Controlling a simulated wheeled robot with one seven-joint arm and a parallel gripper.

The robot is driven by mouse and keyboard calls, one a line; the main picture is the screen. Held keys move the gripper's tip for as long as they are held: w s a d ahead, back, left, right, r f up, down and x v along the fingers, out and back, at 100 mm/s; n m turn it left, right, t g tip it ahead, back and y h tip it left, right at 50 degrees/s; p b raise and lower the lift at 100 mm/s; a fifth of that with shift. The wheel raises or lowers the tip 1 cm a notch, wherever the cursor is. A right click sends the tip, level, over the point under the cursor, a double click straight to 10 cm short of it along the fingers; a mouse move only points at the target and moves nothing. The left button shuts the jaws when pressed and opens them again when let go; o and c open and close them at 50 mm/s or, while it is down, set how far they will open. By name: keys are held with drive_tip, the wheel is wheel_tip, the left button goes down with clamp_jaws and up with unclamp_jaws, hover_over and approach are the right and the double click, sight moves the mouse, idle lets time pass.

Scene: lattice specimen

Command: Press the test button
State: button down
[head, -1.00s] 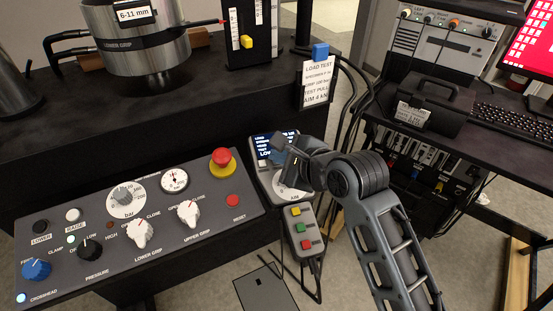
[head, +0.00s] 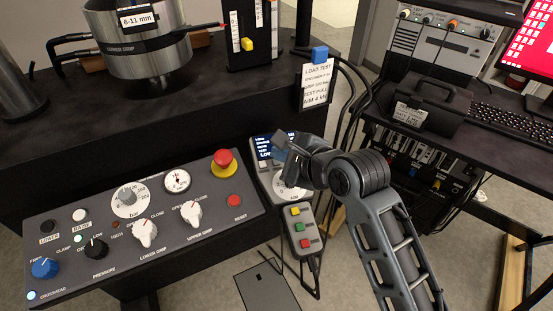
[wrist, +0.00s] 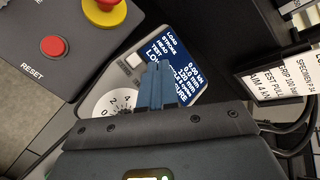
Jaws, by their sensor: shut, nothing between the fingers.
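The control unit (head: 263,149) has a lit screen with text and a dial below it. In the wrist view its screen (wrist: 172,60) reads load, stroke, head and test lines. A lower box (head: 298,238) carries yellow, green and red buttons; I cannot tell which button is the test one. My gripper (head: 279,152) is shut and empty, over the unit between screen and dial. In the wrist view its blue fingers (wrist: 155,86) cover part of the screen; contact cannot be told.
A grey panel (head: 110,274) at left holds knobs, gauges, a red emergency button (head: 223,161) and a red reset button (head: 234,200). A steel cylinder stands on the black bench behind. Cables (head: 346,108) hang right of the unit. A desk with keyboard (head: 515,124) is at right.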

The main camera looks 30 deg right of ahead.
drive_tip(key=r+p, duration=0.2)
drive_tip(key=s+r+p, duration=0.1)
drive_tip(key=r+p, duration=0.1)
drive_tip(key=p, duration=0.1)
drive_tip(key=shift+s+r, duration=0.15)
drive_tip(key=shift+r, duration=0.25)
idle(2.2)
